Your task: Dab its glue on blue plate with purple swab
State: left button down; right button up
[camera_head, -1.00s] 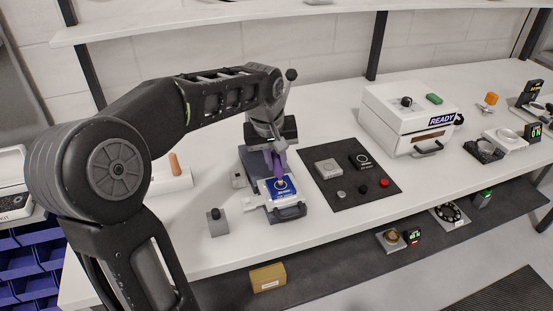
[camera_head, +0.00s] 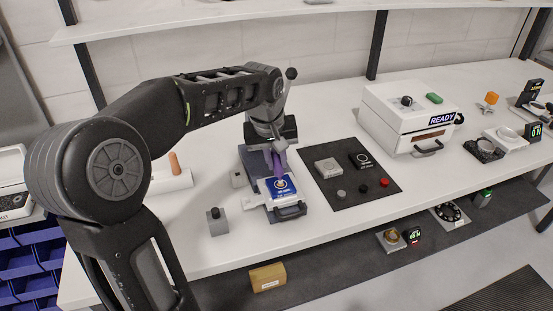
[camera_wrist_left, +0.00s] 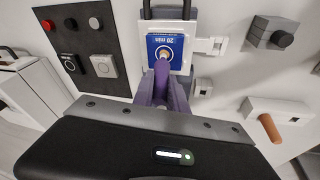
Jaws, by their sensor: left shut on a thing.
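A blue plate (camera_head: 283,188) with a ring mark and white print lies in a white and grey fixture (camera_head: 289,211) on the bench. It also shows in the left wrist view (camera_wrist_left: 176,63). My left gripper (camera_head: 276,152) is above the fixture, shut on the purple swab (camera_head: 280,163). In the left wrist view the swab (camera_wrist_left: 162,80) points at the plate, and its pale tip (camera_wrist_left: 170,57) is at the ring mark. I cannot tell whether the tip touches the plate. My right gripper does not show.
A dark mat (camera_head: 343,198) with small blocks and knobs lies right of the fixture. A white box marked READY (camera_head: 402,122) stands beyond it. A grey block with a black knob (camera_head: 217,221) stands at the left front. An orange-handled tool (camera_head: 174,163) is further left.

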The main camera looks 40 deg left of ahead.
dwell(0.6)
pick_arm(q)
jog(key=shift+r+p, duration=2.65)
jog(key=shift+r, duration=0.85)
